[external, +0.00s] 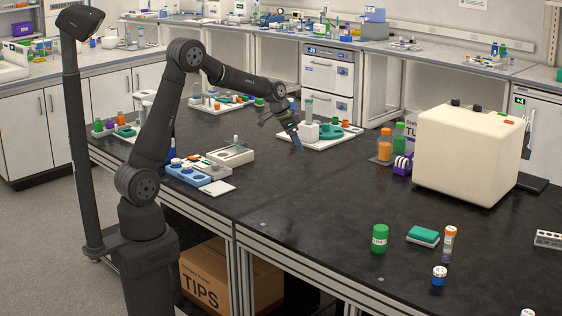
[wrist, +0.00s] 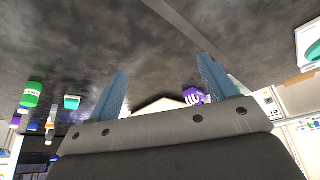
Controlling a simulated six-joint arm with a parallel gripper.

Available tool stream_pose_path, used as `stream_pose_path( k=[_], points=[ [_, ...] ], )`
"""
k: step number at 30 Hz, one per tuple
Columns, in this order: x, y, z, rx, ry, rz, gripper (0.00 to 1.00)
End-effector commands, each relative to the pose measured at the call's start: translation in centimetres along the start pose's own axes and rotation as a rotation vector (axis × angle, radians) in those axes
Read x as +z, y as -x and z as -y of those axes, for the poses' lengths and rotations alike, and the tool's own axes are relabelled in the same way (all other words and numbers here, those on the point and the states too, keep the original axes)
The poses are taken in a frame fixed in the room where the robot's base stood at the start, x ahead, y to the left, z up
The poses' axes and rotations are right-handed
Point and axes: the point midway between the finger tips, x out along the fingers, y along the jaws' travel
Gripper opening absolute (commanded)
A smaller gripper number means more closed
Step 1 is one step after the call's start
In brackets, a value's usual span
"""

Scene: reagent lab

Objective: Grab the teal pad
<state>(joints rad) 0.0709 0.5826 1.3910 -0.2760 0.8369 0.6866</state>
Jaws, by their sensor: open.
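The teal pad (external: 424,232) lies on the black bench at the front right, a small teal block on a white base. It also shows in the wrist view (wrist: 72,101) at the left, small and outside the left finger. My gripper (external: 297,143) is far from it, at the middle of the bench beside the white tray, pointing down. In the wrist view its two blue fingers (wrist: 162,86) are spread apart with nothing between them.
A green bottle (external: 380,239), an orange-capped tube (external: 449,243) and a blue-banded vial (external: 439,275) stand around the pad. A large cream box (external: 465,160) and a purple rack (external: 402,165) stand behind it. The bench between my gripper and the green bottle is clear.

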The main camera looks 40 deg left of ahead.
Motion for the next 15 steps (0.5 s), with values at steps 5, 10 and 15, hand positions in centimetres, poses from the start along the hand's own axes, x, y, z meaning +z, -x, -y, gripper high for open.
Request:
stream_pose_path(
  k=[5, 10, 15],
  points=[
    [-9.2, -3.8, -8.7, 0.092, -0.192, -0.042, 0.78],
    [-16.6, -6.9, -20.2, 0.194, -0.388, -0.087, 0.78],
    [-20.8, -8.9, -31.8, 0.287, -0.559, -0.127, 0.78]
  ],
)
